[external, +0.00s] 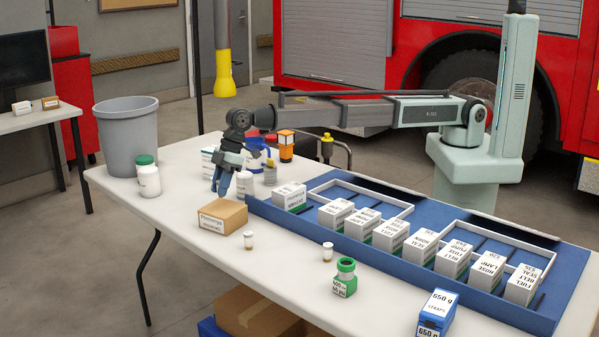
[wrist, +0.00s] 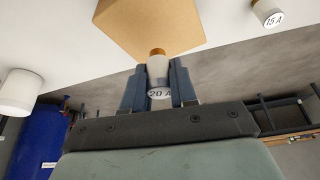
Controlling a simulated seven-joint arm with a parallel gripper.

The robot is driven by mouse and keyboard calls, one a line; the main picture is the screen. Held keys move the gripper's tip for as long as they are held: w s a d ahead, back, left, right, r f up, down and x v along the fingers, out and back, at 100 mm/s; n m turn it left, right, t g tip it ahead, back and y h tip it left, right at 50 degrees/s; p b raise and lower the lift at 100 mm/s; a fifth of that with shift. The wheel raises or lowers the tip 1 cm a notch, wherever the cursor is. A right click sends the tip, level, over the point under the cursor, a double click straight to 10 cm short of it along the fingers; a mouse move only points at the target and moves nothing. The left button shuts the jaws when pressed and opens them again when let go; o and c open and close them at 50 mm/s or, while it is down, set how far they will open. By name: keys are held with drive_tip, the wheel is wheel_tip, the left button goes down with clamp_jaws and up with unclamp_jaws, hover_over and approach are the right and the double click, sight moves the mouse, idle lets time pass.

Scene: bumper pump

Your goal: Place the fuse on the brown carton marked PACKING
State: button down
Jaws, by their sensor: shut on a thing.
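The brown carton (external: 222,216) stands near the table's front left edge, with a white label on its front. It also shows at the top of the wrist view (wrist: 150,22). My gripper (external: 222,190) points down just behind and above the carton in the external view. In the wrist view my gripper (wrist: 158,90) is shut on a pale fuse (wrist: 158,72) with a brown end and a "20 A" label. The fuse's brown end overlaps the carton's edge there; I cannot tell whether they touch. In the external view I cannot make out the held fuse.
Another small fuse (external: 248,240) stands right of the carton; a "15 A" one (wrist: 269,14) shows in the wrist view. A blue tray (external: 420,270) holds several white boxes.

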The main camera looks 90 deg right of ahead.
drive_tip(key=shift+f, duration=1.65)
drive_tip(key=shift+f, duration=0.1)
drive_tip(key=c, duration=0.9)
unclamp_jaws()
drive_tip(key=v, duration=1.2)
